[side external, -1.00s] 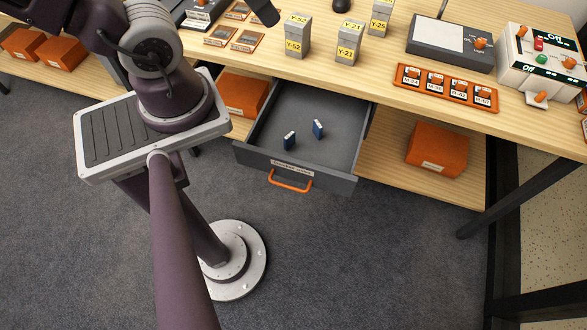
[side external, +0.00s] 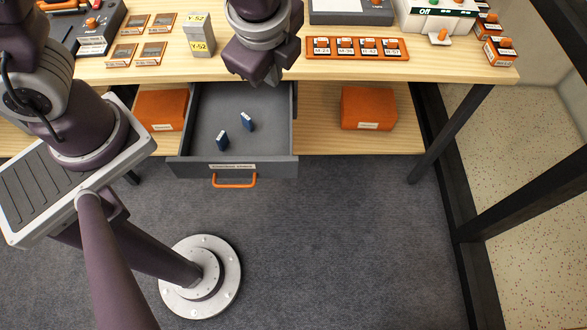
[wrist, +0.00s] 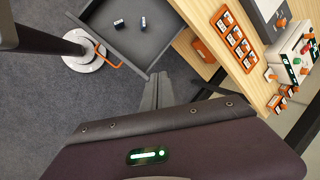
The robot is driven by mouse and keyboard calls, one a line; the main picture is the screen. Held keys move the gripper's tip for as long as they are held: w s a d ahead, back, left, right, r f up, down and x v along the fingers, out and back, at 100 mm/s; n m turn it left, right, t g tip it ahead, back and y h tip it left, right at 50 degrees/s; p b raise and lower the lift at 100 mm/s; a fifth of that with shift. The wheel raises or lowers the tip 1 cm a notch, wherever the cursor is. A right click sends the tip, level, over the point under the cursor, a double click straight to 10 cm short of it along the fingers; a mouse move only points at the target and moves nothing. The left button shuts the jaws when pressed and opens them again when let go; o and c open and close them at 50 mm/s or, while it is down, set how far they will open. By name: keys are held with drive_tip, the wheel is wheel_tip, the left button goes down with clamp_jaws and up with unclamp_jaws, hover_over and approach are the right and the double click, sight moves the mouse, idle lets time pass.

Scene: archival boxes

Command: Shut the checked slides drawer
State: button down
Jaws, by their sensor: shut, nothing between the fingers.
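The grey drawer (side external: 205,165) stands pulled out from under the wooden table in the side view. Its front has an orange handle (side external: 234,184) and a small label (side external: 232,167) too small to read surely. Two small dark blue boxes (side external: 222,141) (side external: 247,122) stand inside on its floor. My gripper (side external: 268,80) is shut and empty, above the table's front edge over the right rear of the drawer. In the wrist view, my closed fingers (wrist: 159,78) point toward the open drawer (wrist: 150,62), apart from its handle (wrist: 108,60).
Orange boxes (side external: 368,108) (side external: 162,110) sit on the lower shelf either side of the drawer.

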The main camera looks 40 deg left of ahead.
drive_tip(key=s+d+f+m, duration=0.2)
drive_tip(key=d+f+m, duration=0.55)
drive_tip(key=f, duration=0.45)
drive_tip(key=m, duration=0.4)
approach(296, 175)
wheel_tip(296, 175, down, 4)
drive_tip(key=s+d, duration=0.2)
drive_tip(key=w+a, duration=0.2)
drive_tip(key=w, duration=0.1)
drive_tip(key=shift+a+f, duration=0.35)
drive_tip(key=shift+a, duration=0.05)
drive_tip(key=w+a, duration=1.5)
drive_tip(key=shift+w+a, duration=0.3)
drive_tip(key=shift+a, duration=0.05)
